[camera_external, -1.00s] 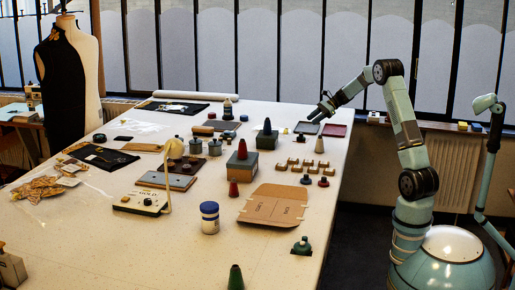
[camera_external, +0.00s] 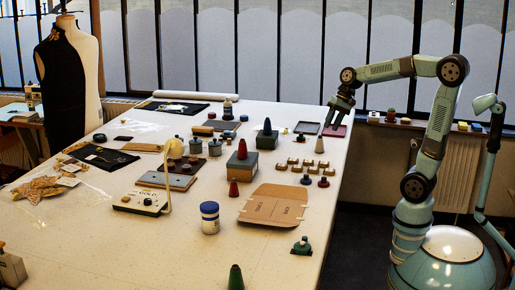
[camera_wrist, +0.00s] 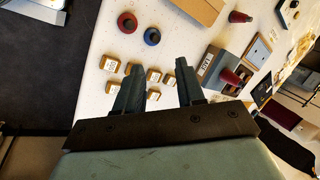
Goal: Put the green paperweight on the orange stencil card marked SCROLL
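A dark green knobbed piece (camera_external: 301,246), possibly the green paperweight, sits near the table's right edge in the external view. A green cone (camera_external: 235,278) stands at the front edge. I cannot tell for sure which is the paperweight. No orange card with a readable SCROLL mark can be made out. My gripper (camera_external: 340,118) hangs over the far right of the table, near the dark red tray, well away from both green things. In the wrist view my gripper (camera_wrist: 155,82) has its fingers apart, with nothing between them.
Small wooden blocks (camera_external: 298,166) lie along the right side, also below my fingers in the wrist view (camera_wrist: 110,63). Two round knobs (camera_wrist: 140,30) sit beside them. Boxes with cones (camera_external: 242,170), a flat brown cardboard (camera_external: 272,208) and a blue-white jar (camera_external: 210,218) crowd the middle.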

